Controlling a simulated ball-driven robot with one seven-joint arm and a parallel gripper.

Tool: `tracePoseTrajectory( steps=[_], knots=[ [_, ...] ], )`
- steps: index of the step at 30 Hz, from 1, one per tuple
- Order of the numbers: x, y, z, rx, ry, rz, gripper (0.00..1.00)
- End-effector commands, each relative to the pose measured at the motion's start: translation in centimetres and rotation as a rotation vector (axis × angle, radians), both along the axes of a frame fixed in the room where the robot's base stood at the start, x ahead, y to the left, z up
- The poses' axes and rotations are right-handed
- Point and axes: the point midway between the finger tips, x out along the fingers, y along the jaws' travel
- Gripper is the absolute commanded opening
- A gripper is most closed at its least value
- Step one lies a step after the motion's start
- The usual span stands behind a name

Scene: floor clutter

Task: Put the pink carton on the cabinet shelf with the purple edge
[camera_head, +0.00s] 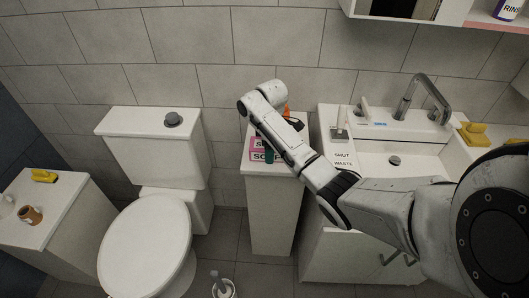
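The pink carton (255,150), with white labels reading SOAP, sits on top of a narrow white stand between the toilet and the sink. My forearm crosses in front of the stand and covers part of its top. My wrist is bent above the stand, behind the carton. My gripper (296,123) shows only as a dark part beside the forearm. Its fingertips are hidden, so I cannot tell whether it is open or touching anything. The wall cabinet (460,14) is cut off at the upper right. A salmon-pink shelf edge (495,27) shows there; I see no purple edge.
A dark green item (269,156) overlaps the carton, and an orange item (286,109) is partly hidden behind my arm. A purple-labelled bottle (509,8) stands in the cabinet. The faucet (408,95), soap dispenser (340,132) and yellow item (474,133) are around the sink. The toilet (150,240) is left.

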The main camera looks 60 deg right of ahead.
Motion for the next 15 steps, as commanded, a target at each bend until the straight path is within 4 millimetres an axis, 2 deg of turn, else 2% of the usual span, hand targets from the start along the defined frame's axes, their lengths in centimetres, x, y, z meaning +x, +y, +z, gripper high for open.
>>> tracePoseTrajectory(
  steps=[11, 12, 15],
  knots=[
    [0.0, 0.01, -0.27, 0.0, -0.001, 0.001, 0.47],
    [0.01, 0.0, -0.2, 0.0, -0.001, 0.001, 0.82],
    [0.01, 0.0, -0.19, 0.0, -0.001, 0.0, 0.92]
  ],
)
